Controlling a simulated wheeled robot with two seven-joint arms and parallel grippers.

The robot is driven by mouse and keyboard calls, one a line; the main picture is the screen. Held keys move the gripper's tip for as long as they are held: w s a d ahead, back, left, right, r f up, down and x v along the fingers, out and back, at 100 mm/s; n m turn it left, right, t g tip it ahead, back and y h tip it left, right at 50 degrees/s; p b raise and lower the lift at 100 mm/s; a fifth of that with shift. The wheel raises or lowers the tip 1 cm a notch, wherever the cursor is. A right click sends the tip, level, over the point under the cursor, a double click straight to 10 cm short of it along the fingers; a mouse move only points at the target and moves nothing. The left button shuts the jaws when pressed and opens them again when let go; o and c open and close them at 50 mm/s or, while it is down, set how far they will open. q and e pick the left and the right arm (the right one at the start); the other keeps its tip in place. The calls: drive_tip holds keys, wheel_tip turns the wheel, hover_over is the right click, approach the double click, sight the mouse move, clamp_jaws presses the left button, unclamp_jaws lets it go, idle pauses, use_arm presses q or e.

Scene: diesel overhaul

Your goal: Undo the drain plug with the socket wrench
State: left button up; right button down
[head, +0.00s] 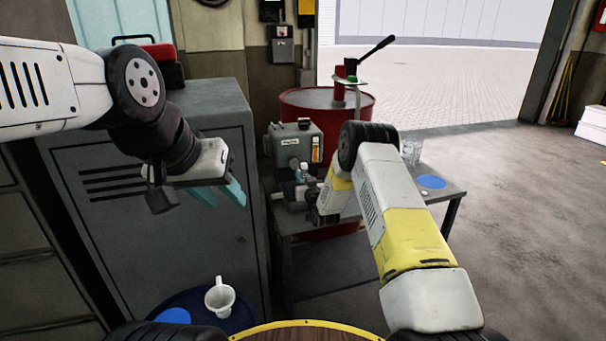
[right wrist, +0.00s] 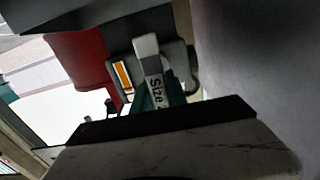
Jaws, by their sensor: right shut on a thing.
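My right gripper (head: 299,188) is at the front of a grey machine (head: 288,148) on the bench, partly hidden behind my own arm. In the right wrist view, a grey-white tool marked "Size" (right wrist: 151,66), seemingly the socket wrench, stands up from the teal fingers (right wrist: 157,98), which are shut on it. The machine with its orange gauge shows behind the tool. I cannot make out the drain plug, nor whether the wrench touches it.
The grey cabinet (head: 165,185) stands at left with a red toolbox (head: 158,62) on top. A red drum (head: 300,102) with a pump stands behind the bench (head: 447,188). A white jug (head: 219,297) sits low on a blue surface. Open floor lies at right.

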drive_tip(key=n, duration=0.3)
drive_tip(key=shift+n, duration=0.4)
drive_tip(key=shift+s, duration=0.15)
